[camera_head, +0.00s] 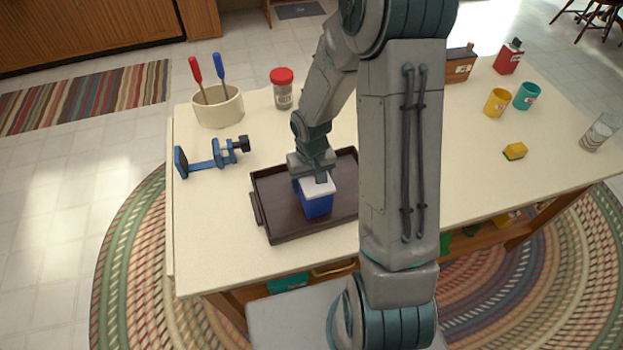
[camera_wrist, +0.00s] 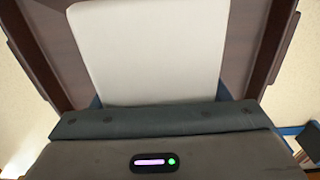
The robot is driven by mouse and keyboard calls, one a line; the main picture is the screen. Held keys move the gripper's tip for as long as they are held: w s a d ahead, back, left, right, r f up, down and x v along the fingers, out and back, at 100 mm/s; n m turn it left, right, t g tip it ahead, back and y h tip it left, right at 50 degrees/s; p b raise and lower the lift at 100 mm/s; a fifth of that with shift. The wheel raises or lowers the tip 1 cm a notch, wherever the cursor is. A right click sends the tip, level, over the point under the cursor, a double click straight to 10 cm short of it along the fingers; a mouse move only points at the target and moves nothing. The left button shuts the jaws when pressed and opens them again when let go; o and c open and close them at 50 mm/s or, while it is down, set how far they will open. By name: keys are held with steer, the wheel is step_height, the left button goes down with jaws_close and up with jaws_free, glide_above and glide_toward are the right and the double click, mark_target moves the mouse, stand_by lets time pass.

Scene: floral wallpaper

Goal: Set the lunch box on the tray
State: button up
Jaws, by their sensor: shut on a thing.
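The lunch box (camera_head: 317,204) is blue with a white lid and is upright over the dark brown tray (camera_head: 283,231) on the table. My gripper (camera_head: 316,179) is above the lunch box and shut on it at the lid end. In the wrist view the white lid (camera_wrist: 150,50) fills the middle, and the tray (camera_wrist: 50,45) shows around it. My fingertips are hidden there. Whether the lunch box touches the tray floor is hard to tell. My arm hides the tray's right part in the head view.
A blue clamp (camera_head: 209,160) lies left of the tray. Behind it stand a cream crock (camera_head: 219,109) with two screwdrivers and a red-lidded jar (camera_head: 282,92). At right are a yellow cup (camera_head: 497,103), a teal cup (camera_head: 526,96), a sponge (camera_head: 515,151) and a glass (camera_head: 599,133).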

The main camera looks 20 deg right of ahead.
steer(key=shift+f, duration=0.1)
steer(key=o, duration=1.1)
step_height(320, 180, up, 12)
steer(key=shift+r, duration=0.15)
steer(key=s+r+t, duration=0.1)
steer(key=s+r, duration=0.3)
steer(key=s, duration=0.1)
steer(key=s+r+t, duration=0.1)
steer(key=s+r, duration=0.3)
steer(key=s, duration=0.1)
steer(key=s+d+r+t, duration=0.1)
steer(key=s+r, duration=0.3)
steer(key=s, duration=0.1)
steer(key=shift+r+m, duration=0.2)
steer(key=shift+m, duration=0.2)
